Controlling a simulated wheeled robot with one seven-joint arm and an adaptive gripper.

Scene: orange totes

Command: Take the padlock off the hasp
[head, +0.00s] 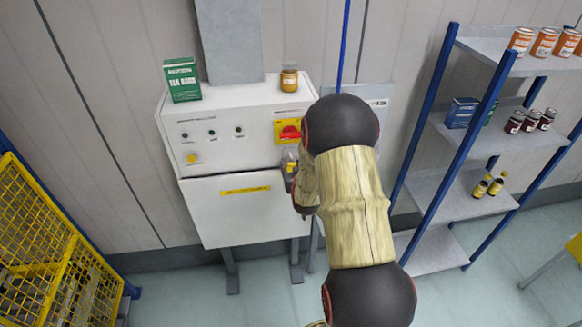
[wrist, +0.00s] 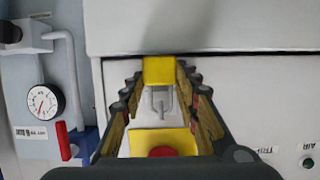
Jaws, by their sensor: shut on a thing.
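The yellow padlock (wrist: 159,70) sits between the fingertips of my gripper (wrist: 160,76) in the wrist view, with a finger against each side. My gripper is shut on its body. The grey shackle and hasp (wrist: 160,103) show beside the padlock body against the white cabinet front; I cannot make out whether the shackle passes through the hasp. In the head view, my gripper (head: 290,170) is at the cabinet just under the red switch (head: 290,132), and my arm hides much of this area. Only a little of the padlock shows there.
The white cabinet (head: 235,210) carries a green tea box (head: 181,80) and a jar (head: 289,78) on top. A blue-framed shelf (head: 470,190) with cans stands right, a yellow cage (head: 45,250) left. A pressure gauge (wrist: 41,101) and red-handled valve (wrist: 64,140) are beside the cabinet.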

